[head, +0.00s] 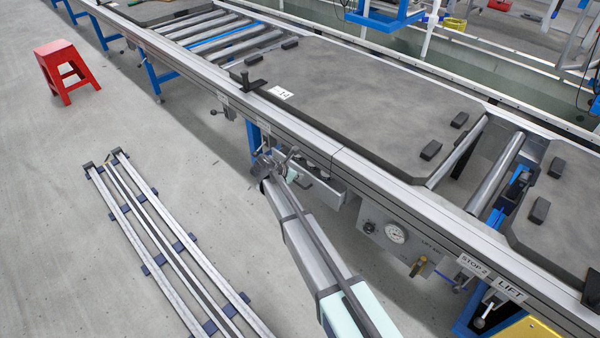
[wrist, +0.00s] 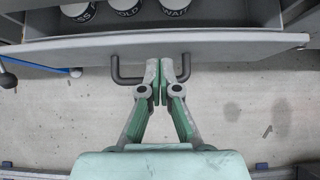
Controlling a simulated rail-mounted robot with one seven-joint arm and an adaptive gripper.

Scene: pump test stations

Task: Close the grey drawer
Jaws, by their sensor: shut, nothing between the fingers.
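The grey drawer (head: 318,187) hangs open under the edge of the conveyor line. In the wrist view its grey front panel (wrist: 235,46) spans most of the picture, with the open inside beyond it. Its dark bow handle (wrist: 127,77) sticks out from the panel. My gripper (wrist: 160,70) is shut with its fingertips together, at the handle and close to the panel. The fingers hide the middle of the handle; I cannot tell whether they touch it. In the head view my gripper (head: 272,164) is beside the drawer's left end.
Several round containers (wrist: 125,8) with lettered tops stand inside the drawer. A panel with a gauge (head: 396,233) is right of the drawer. The conveyor carries dark plates (head: 355,90). Floor rails (head: 170,250) lie at the left, and a red stool (head: 67,70) stands farther back.

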